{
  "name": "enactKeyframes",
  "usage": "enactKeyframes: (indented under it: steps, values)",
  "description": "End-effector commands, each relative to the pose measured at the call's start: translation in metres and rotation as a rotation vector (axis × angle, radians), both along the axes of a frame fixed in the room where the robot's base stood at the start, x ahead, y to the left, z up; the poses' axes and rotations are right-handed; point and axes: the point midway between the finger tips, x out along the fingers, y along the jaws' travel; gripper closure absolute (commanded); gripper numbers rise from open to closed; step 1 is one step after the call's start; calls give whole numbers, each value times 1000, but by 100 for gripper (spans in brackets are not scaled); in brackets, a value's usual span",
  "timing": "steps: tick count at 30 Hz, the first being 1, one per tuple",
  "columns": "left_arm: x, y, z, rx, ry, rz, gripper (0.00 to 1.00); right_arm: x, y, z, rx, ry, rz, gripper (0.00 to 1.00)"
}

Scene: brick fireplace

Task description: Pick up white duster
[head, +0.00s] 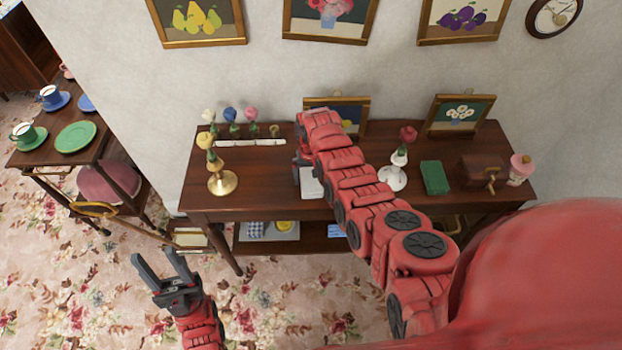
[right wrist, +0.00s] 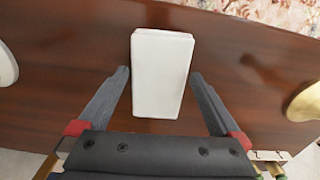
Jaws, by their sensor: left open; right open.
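The white duster (right wrist: 163,55) is a plain white block lying flat on the dark wooden table. In the right wrist view it lies between the two fingers of my right gripper (right wrist: 160,76), which is open, with a gap on each side. In the head view the duster (head: 311,185) shows only in part, beside my right arm, which covers the rest. The fingers of the right gripper are mostly hidden there. My left gripper (head: 157,258) is open and empty above the carpet, left of the table.
The table (head: 270,200) carries a brass candlestick holder (head: 222,182), a white flower stand (head: 393,178), a green block (head: 435,178), a brown box (head: 480,170) and a pink-topped jar (head: 521,170). Small framed pictures stand at the back. A side table (head: 50,152) with cups stands left.

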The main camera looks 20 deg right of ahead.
Motion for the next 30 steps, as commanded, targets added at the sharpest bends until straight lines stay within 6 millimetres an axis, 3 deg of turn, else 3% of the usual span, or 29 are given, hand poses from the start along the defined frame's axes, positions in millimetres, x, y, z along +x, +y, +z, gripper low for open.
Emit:
enactKeyframes:
  steps: [6,16,27,30]
  values:
    - [0,0,1,0,0,0,50,-1,0,-13,-1,2,-2,0]
    - [0,0,1,0,0,0,50,-1,0,-15,0,0,-2,0]
    - [0,0,1,0,0,0,50,-1,0,-15,0,0,-1,67]
    - [0,0,1,0,0,0,50,-1,0,-15,0,0,-1,71]
